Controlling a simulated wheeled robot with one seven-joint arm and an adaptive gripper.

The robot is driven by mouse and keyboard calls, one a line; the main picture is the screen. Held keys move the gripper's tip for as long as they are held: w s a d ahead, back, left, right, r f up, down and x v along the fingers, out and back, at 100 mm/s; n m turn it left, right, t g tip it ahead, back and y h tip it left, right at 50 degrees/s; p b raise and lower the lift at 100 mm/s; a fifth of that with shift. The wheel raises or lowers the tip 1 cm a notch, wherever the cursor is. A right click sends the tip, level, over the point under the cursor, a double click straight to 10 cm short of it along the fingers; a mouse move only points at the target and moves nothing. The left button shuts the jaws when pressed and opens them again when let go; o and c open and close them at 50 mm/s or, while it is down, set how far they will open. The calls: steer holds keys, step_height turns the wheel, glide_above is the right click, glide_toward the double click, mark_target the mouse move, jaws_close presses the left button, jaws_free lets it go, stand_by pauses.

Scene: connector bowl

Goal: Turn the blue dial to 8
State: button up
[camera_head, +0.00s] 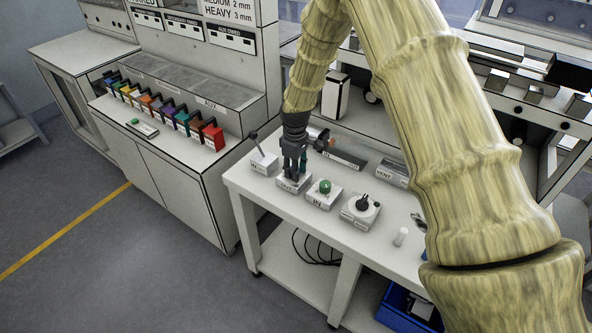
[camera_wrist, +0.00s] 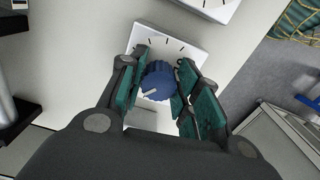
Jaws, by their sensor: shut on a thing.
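The blue dial (camera_wrist: 158,82) is a ridged round knob with a pale pointer mark, on a white square base (camera_wrist: 190,48) with dark tick marks. In the wrist view my gripper (camera_wrist: 166,88) has its green-padded fingers on either side of the dial, shut on it. The pointer aims toward the lower left of that view. No numbers are readable on the base. In the head view my gripper (camera_head: 293,172) points down over the dial's base (camera_head: 291,186) on the white table, and the fingers hide the dial.
On the white table (camera_head: 268,205), a lever box (camera_head: 263,163) stands left of my gripper. A green button box (camera_head: 323,194) and a black-knobbed dial box (camera_head: 361,209) stand to its right. Coloured blocks line the left cabinet.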

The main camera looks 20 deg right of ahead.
steer(key=m, duration=0.7)
steer(key=shift+w+a+r+b, duration=0.15)
steer(key=shift+w+r+b, duration=0.1)
steer(key=shift+b, duration=0.05)
steer(key=m, duration=0.7)
steer(key=shift+a+m, duration=0.1)
steer(key=shift+m, duration=0.2)
steer(key=m, duration=0.5)
steer(key=shift+w, duration=0.1)
steer(key=m+p, duration=0.1)
steer(key=m, duration=0.5)
steer(key=shift+m, duration=0.3)
